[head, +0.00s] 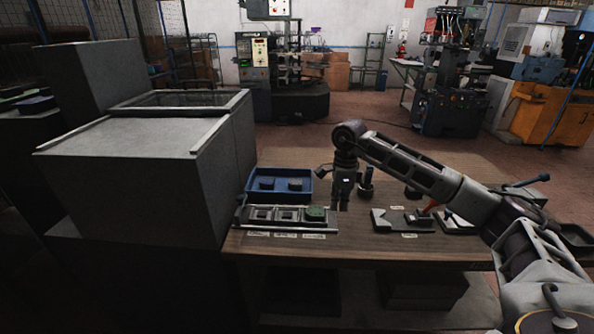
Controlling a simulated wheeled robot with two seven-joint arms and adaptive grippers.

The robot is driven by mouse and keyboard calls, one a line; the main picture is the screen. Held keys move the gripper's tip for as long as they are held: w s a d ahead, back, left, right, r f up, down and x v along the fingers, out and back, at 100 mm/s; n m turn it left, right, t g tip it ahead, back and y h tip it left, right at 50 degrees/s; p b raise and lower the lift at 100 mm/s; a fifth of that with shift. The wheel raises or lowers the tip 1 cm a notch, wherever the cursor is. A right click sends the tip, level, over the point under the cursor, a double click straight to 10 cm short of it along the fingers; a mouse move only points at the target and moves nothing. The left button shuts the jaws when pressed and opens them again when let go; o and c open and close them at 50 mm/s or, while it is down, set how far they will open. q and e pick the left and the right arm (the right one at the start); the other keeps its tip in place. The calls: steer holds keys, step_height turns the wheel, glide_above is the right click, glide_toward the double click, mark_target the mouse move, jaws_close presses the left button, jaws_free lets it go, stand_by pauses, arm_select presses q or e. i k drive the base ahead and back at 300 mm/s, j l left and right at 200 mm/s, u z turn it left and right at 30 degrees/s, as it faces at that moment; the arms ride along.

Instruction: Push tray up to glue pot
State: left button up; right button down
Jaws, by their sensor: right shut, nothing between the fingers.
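The blue tray (278,199) sits on the brown workbench, left of my right gripper, with a few dark blocks in it. A small dark pot with an upright blue part (367,183) stands just right of the gripper; it looks like the glue pot, but I cannot be sure. My right gripper (342,205) points down between the tray and this pot, shut and empty. It is close to the tray's right end; I cannot tell whether they touch. My left gripper is out of view.
A grey fixture (285,217) with several slots and a green block lies in front of the tray. Another grey fixture (402,221) and a round dark object (413,192) lie to the right. A large grey box (140,170) borders the bench's left side.

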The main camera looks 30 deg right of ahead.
mark_target(281, 176)
steer(key=i, duration=1.1)
